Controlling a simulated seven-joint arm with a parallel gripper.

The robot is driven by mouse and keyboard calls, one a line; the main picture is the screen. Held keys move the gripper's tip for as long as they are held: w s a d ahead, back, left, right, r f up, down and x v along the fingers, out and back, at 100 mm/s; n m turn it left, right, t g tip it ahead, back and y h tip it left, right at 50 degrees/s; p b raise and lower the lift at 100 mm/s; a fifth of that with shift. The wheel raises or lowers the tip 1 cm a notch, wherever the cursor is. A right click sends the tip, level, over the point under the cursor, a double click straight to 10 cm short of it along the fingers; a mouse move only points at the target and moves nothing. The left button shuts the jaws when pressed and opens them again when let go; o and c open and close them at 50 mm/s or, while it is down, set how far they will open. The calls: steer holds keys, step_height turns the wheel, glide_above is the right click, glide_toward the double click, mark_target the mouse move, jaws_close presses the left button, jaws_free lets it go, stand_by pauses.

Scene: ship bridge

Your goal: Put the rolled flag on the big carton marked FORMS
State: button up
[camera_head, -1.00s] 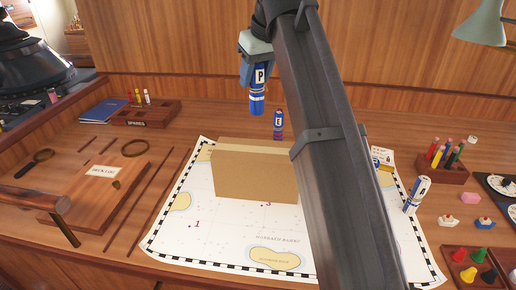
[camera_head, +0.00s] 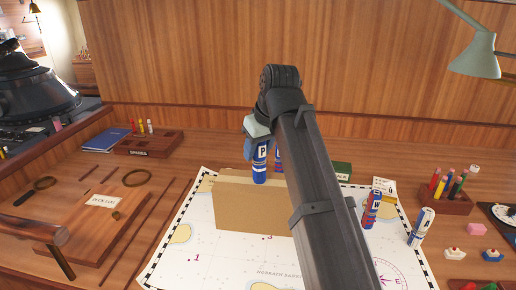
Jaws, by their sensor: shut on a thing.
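My gripper (camera_head: 258,133) is shut on the upper end of a rolled flag (camera_head: 260,168), blue with a white patch marked P. The flag hangs upright. Its lower end shows at the top of a big plain brown carton (camera_head: 250,208), over its left-middle part. I cannot tell whether it touches the carton. No FORMS marking shows on the carton's visible side. My arm hides the carton's right end and part of what lies behind.
Another roll (camera_head: 278,152) shows partly behind the held flag. A red-and-blue roll (camera_head: 372,208) and a white-and-blue roll (camera_head: 420,227) stand at right. A green box (camera_head: 342,170), a pencil block (camera_head: 446,200) and a chart (camera_head: 205,235) are on the desk.

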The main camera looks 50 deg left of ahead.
steer(key=shift+f, duration=0.1)
steer(key=o, duration=1.1)
steer(key=v, duration=1.2)
